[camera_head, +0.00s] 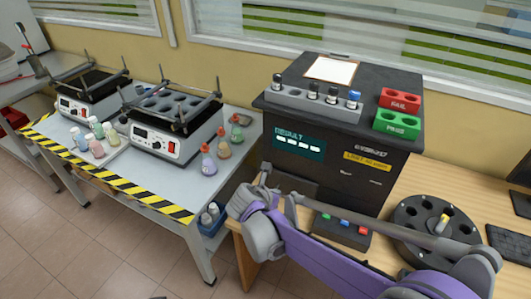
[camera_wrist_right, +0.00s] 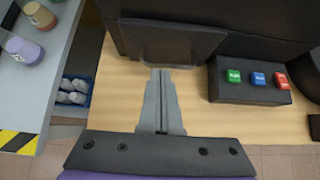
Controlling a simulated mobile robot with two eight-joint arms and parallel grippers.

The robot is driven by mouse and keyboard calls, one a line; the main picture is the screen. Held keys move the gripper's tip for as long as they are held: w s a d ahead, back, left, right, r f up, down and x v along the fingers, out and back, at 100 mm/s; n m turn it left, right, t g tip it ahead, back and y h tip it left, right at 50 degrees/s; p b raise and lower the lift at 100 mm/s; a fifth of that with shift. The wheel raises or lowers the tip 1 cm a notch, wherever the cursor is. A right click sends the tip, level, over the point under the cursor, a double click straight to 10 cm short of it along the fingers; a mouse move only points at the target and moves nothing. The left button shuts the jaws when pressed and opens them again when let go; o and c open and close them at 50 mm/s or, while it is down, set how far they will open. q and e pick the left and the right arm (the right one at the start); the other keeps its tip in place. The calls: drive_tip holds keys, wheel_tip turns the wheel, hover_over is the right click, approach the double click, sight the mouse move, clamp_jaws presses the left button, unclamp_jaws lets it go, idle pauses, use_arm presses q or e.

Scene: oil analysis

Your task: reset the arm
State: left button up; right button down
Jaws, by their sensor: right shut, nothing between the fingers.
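My right arm comes in from the right in the head view, with purple and grey links. Its gripper (camera_head: 264,178) is in front of the lower left of the black analysis machine (camera_head: 345,165). In the right wrist view the gripper (camera_wrist_right: 162,78) has its two grey fingers together and nothing between them. The fingertips are over the wooden table (camera_wrist_right: 115,95), close to a dark panel (camera_wrist_right: 170,42) at the machine's front. I cannot tell whether they touch it. My left gripper does not show in either view.
A button box (camera_head: 342,231) with green, blue and red buttons sits right of the gripper. A round black rotor (camera_head: 435,222) is further right. FAIL (camera_head: 400,100) and PASS (camera_head: 397,124) blocks and a vial rack (camera_head: 300,101) are on the machine. Shakers and flasks occupy the left table (camera_head: 160,178).

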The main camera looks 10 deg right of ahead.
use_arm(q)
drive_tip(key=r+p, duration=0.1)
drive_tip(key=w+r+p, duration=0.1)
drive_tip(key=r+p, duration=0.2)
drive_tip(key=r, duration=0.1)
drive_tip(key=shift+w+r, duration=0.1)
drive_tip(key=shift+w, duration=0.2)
use_arm(e)
drive_tip(key=s+d+r+m+g+y, duration=0.1)
drive_tip(key=s+d+m+y, duration=0.1)
drive_tip(key=s+m, duration=1.1)
drive_tip(key=s+d+r+m+g+y, duration=0.1)
drive_tip(key=s+d+m+y, duration=0.2)
drive_tip(key=s+m, duration=1.1)
drive_tip(key=shift+d+r+m+y, duration=0.3)
drive_tip(key=shift+d+m, duration=0.5)
drive_tip(key=shift+m, duration=0.2)
